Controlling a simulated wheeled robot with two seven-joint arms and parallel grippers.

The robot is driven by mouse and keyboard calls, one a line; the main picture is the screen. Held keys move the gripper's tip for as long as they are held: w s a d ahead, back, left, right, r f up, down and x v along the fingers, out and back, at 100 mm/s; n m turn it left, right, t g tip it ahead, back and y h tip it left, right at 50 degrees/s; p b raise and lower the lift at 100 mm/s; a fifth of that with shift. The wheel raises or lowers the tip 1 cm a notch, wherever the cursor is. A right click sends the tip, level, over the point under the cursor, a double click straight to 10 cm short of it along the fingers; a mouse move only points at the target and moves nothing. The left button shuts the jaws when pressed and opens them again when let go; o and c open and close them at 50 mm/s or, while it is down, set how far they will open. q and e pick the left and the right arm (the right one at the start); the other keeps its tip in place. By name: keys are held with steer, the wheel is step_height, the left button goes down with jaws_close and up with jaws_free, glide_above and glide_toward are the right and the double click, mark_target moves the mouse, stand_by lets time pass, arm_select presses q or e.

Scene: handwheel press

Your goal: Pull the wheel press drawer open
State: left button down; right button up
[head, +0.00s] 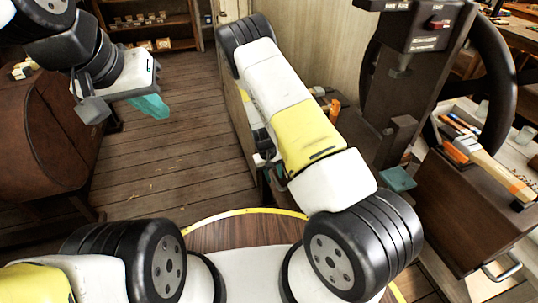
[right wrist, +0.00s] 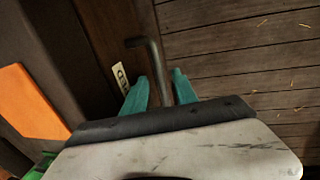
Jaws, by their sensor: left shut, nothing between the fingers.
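The handwheel press (head: 410,90) stands at the right in the head view, with a large black wheel (head: 497,70). In the right wrist view, a bent dark metal handle (right wrist: 150,50) stands out by a dark brown front (right wrist: 112,30) with a small white label. My right gripper (right wrist: 160,88) has its teal fingers on either side of this handle, with slim gaps showing; contact is unclear. In the head view my right arm mostly hides that gripper and the drawer front. My left gripper (head: 150,106) is shut and empty, raised over the floor at the left.
A brown cabinet with a metal handle (head: 502,268) and tools on top is at the lower right. A round brown piece of furniture (head: 40,140) stands at the left. An orange block (right wrist: 30,102) lies left of my right gripper.

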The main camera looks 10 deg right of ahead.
steer(key=shift+c, duration=0.2)
jaws_close()
stand_by(1.2)
